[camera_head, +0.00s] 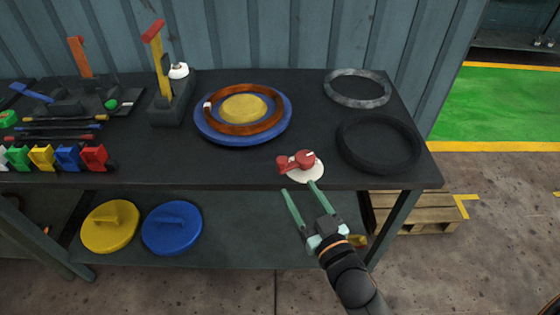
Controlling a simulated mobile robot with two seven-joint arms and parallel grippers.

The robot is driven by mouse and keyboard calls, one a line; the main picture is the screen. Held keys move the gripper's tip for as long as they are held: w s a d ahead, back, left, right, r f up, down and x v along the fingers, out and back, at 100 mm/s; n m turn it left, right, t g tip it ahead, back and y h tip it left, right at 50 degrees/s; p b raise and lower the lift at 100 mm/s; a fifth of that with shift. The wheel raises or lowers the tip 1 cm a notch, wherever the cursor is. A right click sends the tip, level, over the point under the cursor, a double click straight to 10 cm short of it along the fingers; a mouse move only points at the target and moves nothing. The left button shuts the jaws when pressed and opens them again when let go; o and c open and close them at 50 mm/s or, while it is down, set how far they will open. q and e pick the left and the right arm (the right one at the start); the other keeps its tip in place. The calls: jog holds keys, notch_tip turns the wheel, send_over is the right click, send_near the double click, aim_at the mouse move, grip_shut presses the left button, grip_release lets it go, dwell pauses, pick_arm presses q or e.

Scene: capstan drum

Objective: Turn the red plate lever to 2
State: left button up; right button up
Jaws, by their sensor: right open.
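The red plate lever (295,161) sits on a round white plate (316,173) near the front edge of the table. Its red arm points left from a red hub. Any numbers on the plate are too small to read. My right gripper (300,190) is open, with its two green fingers pointing up toward the lever. One fingertip overlaps the white plate in the picture and the other is to the left, in front of the table edge. I cannot tell whether a finger touches the plate. Nothing is between the fingers. My left gripper is not in view.
A blue drum with a brown ring and yellow centre (243,106) stands left of the lever. A black ring (345,143) and a grey ring (333,92) lie to the right. A block with a tall yellow lever (163,75) stands farther left. Yellow and blue lids lie on the shelf below.

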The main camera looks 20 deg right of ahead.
aim_at(284, 166)
jog(key=w, duration=0.3)
jog(key=w+b, duration=0.1)
jog(key=w, duration=0.3)
jog(key=w+a+b, duration=0.1)
jog(key=w, duration=0.2)
jog(key=shift+w+a, duration=0.1)
jog(key=shift+w, duration=0.2)
grip_shut()
dwell(1.0)
